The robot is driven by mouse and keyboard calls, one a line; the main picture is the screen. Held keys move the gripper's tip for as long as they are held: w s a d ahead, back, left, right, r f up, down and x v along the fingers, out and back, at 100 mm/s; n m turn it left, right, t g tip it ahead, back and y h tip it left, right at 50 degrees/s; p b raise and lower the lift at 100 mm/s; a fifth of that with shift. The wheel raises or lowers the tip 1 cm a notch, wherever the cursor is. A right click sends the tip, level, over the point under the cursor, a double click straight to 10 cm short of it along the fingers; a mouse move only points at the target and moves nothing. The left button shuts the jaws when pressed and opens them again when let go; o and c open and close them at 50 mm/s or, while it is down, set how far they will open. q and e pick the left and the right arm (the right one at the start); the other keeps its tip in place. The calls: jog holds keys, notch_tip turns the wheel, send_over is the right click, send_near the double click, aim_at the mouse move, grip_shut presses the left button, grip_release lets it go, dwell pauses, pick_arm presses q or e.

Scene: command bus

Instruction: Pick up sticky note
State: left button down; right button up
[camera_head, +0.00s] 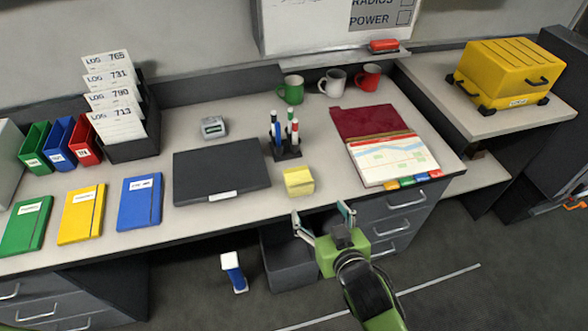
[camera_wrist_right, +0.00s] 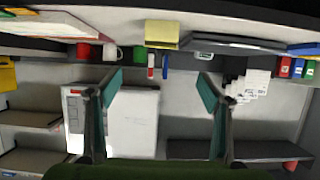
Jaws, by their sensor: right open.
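The sticky note, a yellow block-shaped pad (camera_head: 299,181), sits on the desk near its front edge, right of the dark closed laptop. It also shows in the right wrist view (camera_wrist_right: 162,33), at the top centre. My right gripper (camera_head: 321,213) is open and empty, just in front of the desk edge and a little right of the pad, apart from it. Its two teal-tipped fingers also show in the right wrist view (camera_wrist_right: 160,80), spread wide with nothing between them. My left gripper is not in view.
The dark laptop (camera_head: 221,171) lies left of the pad. A pen holder (camera_head: 286,152) stands behind it. An open red binder (camera_head: 392,158) lies to the right. Mugs (camera_head: 333,83) stand at the back. A grey bin (camera_head: 290,268) is under the desk edge.

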send_near(302, 183)
jog(key=w, duration=0.2)
jog(key=shift+s+a+f+p+x, duration=0.1)
jog(key=shift+p+x, duration=0.1)
jog(key=shift+x, duration=0.8)
jog(key=shift+s+a+f+p+x, duration=0.1)
jog(key=shift+f+p+x, duration=0.05)
jog(key=shift+x, duration=0.85)
jog(key=shift+s+a+f+p+x, duration=0.1)
jog(key=shift+p+x, duration=0.1)
jog(key=shift+x, duration=0.8)
jog(key=c, duration=0.8)
jog(key=shift+o, duration=0.2)
